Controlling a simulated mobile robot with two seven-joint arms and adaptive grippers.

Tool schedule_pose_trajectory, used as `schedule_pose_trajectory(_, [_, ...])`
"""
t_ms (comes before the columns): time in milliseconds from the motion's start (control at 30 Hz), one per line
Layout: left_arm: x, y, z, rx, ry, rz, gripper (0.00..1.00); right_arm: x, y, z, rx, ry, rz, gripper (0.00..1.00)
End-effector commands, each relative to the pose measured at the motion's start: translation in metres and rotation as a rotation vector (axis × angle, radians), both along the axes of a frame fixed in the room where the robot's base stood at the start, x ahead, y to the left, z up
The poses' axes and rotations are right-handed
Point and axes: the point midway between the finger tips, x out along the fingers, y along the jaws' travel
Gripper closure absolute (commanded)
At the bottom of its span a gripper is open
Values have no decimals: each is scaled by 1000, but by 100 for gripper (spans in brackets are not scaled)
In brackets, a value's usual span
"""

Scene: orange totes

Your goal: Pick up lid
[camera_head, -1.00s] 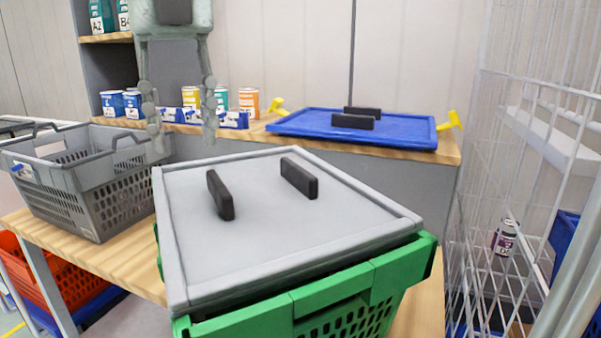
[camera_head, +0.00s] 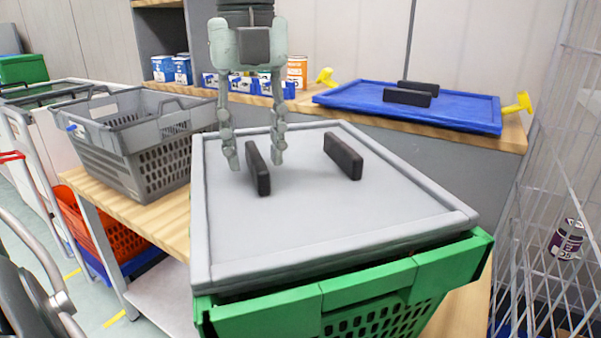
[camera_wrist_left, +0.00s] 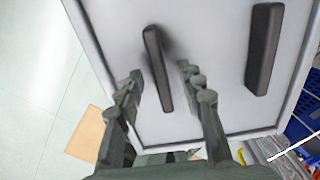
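A grey lid (camera_head: 300,235) with a raised rim and two black handles lies on a green crate (camera_head: 370,295). It also fills much of the left wrist view (camera_wrist_left: 210,100). My left gripper (camera_head: 254,160) is open and points down at the left black handle (camera_head: 257,170). In the left wrist view its fingers (camera_wrist_left: 160,80) stand apart, one on each side of that handle (camera_wrist_left: 158,70). I cannot tell whether they touch it. The right black handle (camera_head: 343,156) is free. My right gripper is not in view.
A grey basket (camera_head: 145,155) stands left of the crate on the wooden table. A blue lid (camera_head: 420,103) with black handles lies on the back counter near cans and yellow-handled things. A white wire rack (camera_head: 560,160) stands close on the right.

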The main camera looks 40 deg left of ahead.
Motion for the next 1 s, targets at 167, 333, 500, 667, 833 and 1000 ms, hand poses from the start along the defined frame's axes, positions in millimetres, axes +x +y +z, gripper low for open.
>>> schedule_pose_trajectory(167, [0,0,0,0,0,0,66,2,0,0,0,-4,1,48])
schedule_pose_trajectory(333, [0,0,0,0,0,0,87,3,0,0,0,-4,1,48])
schedule_pose_trajectory(500, [0,0,0,0,0,0,100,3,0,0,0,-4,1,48])
schedule_pose_trajectory(667, [0,0,0,0,0,0,100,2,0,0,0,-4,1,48])
schedule_pose_trajectory(833, [0,0,1,-1,-1,0,100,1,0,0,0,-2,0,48])
schedule_pose_trajectory(1000, [0,0,1,0,-1,0,100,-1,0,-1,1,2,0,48])
